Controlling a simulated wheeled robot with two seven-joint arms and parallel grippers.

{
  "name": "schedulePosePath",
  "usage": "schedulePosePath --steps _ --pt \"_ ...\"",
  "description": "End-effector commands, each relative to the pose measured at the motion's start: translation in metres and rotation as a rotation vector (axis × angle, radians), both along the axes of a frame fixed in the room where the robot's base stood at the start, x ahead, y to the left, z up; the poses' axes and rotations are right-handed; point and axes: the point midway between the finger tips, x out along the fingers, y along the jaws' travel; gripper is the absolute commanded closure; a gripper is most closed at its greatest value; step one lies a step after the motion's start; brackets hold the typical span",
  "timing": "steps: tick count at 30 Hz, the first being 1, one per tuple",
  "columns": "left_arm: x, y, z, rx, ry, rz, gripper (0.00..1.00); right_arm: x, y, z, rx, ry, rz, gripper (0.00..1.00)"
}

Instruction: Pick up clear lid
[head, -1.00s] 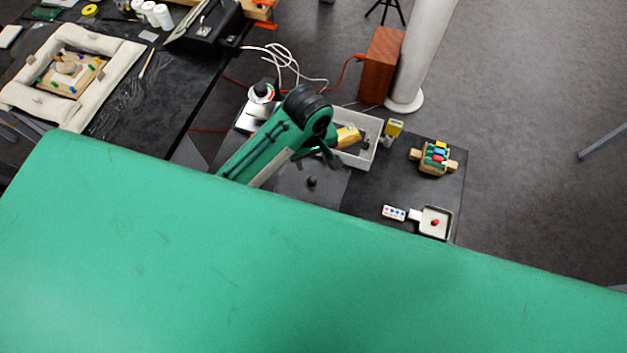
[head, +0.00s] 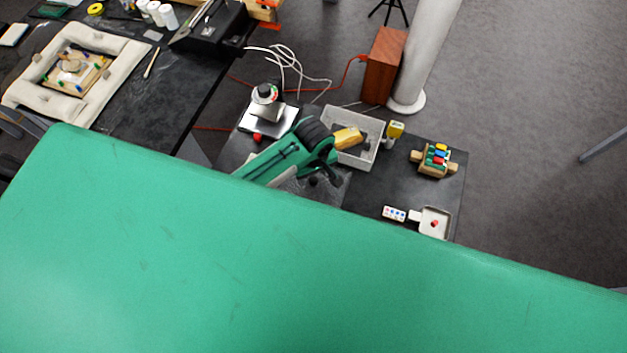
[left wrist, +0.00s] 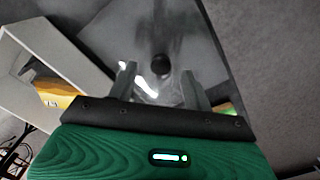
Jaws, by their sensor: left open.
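The clear lid (left wrist: 172,28) lies on the dark table, nearly invisible except for glints and its round black knob. In the left wrist view the knob is between and just beyond the fingers of my left gripper (left wrist: 160,86), which is open and empty. In the head view the lid (head: 301,188) shows faintly beside my left gripper (head: 328,176), partly hidden by my arm. Contact between the fingers and the knob cannot be made out. My right gripper is not in view.
A translucent bin (head: 374,151) holding a yellow-handled tool (head: 347,138) stands just behind the gripper. A scale (head: 268,120) is at left. A coloured block rack (head: 436,160) and a small white tray (head: 434,222) are at right. My large green body part covers the foreground.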

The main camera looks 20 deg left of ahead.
Motion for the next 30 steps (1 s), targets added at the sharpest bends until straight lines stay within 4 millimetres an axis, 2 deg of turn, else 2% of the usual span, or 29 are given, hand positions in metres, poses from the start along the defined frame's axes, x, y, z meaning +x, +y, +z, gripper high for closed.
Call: schedulePosePath --steps 1,6,15,17,23,30 --pt "-0.001 0.002 -0.002 0.004 0.003 0.001 0.49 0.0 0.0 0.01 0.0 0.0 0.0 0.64" --pt "-0.001 0.001 -0.023 0.001 0.001 0.0 0.49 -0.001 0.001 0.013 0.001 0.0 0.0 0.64" --pt "0.0 0.001 -0.028 0.0 -0.001 0.0 0.49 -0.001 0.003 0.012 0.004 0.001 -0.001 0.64" --pt "0.0 0.001 -0.028 0.0 -0.001 0.0 0.59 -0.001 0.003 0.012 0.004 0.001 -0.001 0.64" --pt "0.0 0.001 -0.028 0.0 -0.001 0.0 0.99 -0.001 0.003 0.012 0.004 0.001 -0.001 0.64" --pt "0.0 0.001 -0.027 0.0 -0.001 0.0 0.99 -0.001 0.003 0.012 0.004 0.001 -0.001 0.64"
